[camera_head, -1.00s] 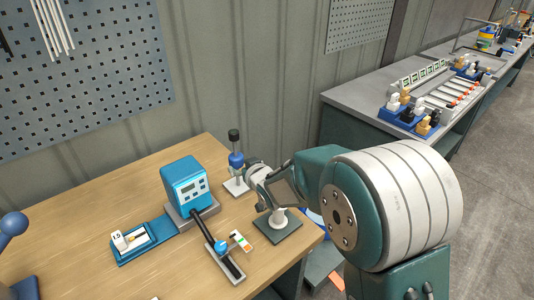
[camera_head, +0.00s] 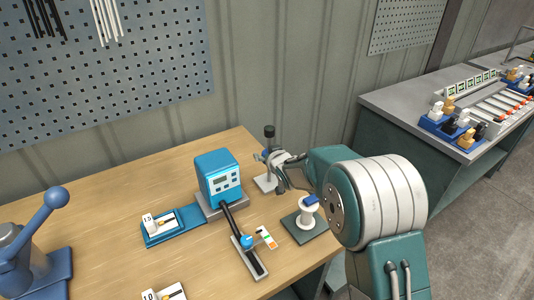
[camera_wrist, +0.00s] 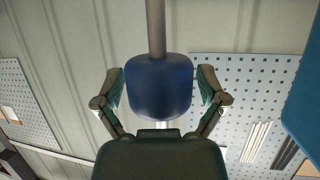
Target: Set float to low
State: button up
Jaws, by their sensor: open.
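The blue float (camera_wrist: 159,88) sits on a thin upright rod (camera_wrist: 156,25) and fills the middle of the wrist view. In the head view, the rod has a black top (camera_head: 269,131) and a pale base plate (camera_head: 265,183); my gripper hides most of the float there. My gripper (camera_wrist: 160,90) is open, with one finger on each side of the float. I cannot tell whether either finger touches it. In the head view my gripper (camera_head: 268,158) is at the float stand, reaching in from the right.
A blue meter box (camera_head: 218,176) stands left of the float stand. In front are a slide with a blue knob (camera_head: 247,242) and a small coloured card (camera_head: 266,237). A white spool-like post (camera_head: 308,214) stands near the table's right edge, below my arm.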

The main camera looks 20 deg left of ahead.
jog(key=shift+w+a+f, duration=0.1)
jog(key=shift+w+a, duration=0.1)
jog(key=c, duration=1.2)
jog(key=shift+f, duration=2.1)
jog(key=shift+r, duration=0.1)
jog(key=o, duration=1.2)
